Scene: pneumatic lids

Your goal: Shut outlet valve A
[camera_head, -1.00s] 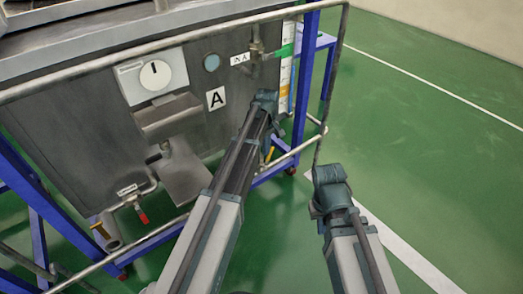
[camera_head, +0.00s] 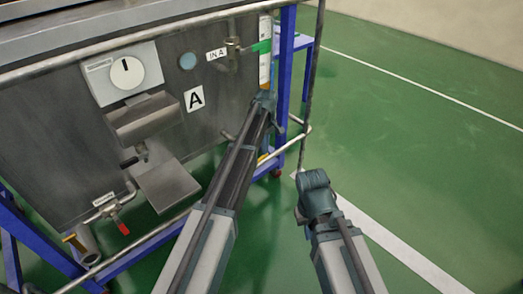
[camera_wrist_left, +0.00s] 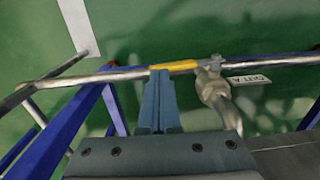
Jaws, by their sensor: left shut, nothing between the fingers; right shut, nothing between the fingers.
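Outlet valve A (camera_wrist_left: 214,82) shows in the left wrist view as a grey metal valve beside a plate reading "OUT A" (camera_wrist_left: 249,79). Its yellow handle (camera_wrist_left: 174,66) points left from the valve body, roughly in line with the rail behind it. My left gripper (camera_wrist_left: 158,76) is shut and empty, its fingertips just below the handle's left part in that view; I cannot tell whether they touch. In the head view the left wrist (camera_head: 264,103) is by the tank's right edge. A bit of yellow (camera_head: 262,158) shows beside the arm. My right gripper (camera_head: 315,195) is in free space, its fingers hidden.
A rail (camera_head: 150,242) and blue post (camera_head: 285,80) border the tank. Floor (camera_head: 420,150) at right is clear.

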